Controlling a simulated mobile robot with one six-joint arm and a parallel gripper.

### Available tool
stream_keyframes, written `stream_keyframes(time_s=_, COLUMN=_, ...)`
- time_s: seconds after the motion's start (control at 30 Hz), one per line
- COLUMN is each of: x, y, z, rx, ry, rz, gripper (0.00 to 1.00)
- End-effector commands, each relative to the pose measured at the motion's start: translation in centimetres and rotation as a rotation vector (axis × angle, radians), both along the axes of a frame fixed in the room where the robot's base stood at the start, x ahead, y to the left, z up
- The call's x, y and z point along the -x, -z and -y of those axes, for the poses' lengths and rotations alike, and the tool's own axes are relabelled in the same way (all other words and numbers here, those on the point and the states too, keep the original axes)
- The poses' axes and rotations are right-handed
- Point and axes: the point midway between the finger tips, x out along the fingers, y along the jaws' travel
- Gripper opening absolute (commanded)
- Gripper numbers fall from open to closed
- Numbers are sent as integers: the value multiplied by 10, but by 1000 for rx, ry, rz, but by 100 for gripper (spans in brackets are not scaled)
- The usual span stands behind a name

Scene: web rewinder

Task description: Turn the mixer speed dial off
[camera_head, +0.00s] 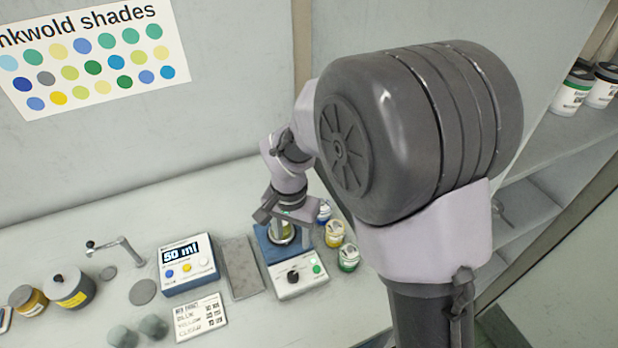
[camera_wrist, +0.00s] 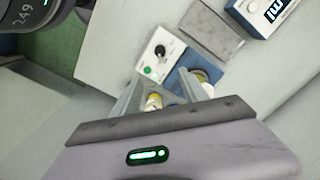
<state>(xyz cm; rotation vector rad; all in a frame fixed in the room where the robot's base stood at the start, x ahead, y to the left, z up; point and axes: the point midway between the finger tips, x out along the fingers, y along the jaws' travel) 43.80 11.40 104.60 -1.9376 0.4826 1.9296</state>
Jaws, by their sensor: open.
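The mixer is a blue-topped unit (camera_head: 262,245) with a white front panel. Its black speed dial (camera_head: 293,276) sits on that panel, left of a green button (camera_head: 317,268). The dial (camera_wrist: 160,51) also shows in the wrist view, beyond the fingertips; its exact setting is too small to read. A glass vessel (camera_head: 283,234) with yellowish contents stands on the blue top, partly hidden by my gripper. My gripper (camera_wrist: 163,80) is open and empty, with its fingers apart. In the head view my gripper (camera_head: 288,226) hangs over the mixer, behind the dial and apart from it.
Small jars with blue, yellow and green tops (camera_head: 334,234) stand close at the mixer's right. A grey plate (camera_head: 239,267) and a dispenser reading "50 ml" (camera_head: 188,268) lie to the left. A printed card (camera_head: 201,318) lies in front. Shelves (camera_head: 550,140) are at the right.

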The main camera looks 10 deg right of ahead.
Motion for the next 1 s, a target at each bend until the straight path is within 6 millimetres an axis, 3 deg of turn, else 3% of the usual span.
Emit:
stream_keyframes(time_s=0.17, x=-1, y=29, z=-3, rx=9, ry=1, rz=-15, gripper=51)
stream_keyframes(time_s=0.5, x=1, y=132, z=-3, rx=9, ry=2, rz=-17, gripper=51)
stream_keyframes(time_s=0.6, x=1, y=155, z=-3, rx=8, ry=3, rz=-15, gripper=51)
stream_keyframes(time_s=0.8, x=0, y=179, z=-3, rx=8, ry=2, rz=-13, gripper=51)
stream_keyframes(time_s=1.0, x=0, y=183, z=-3, rx=8, ry=2, rz=-12, gripper=51)
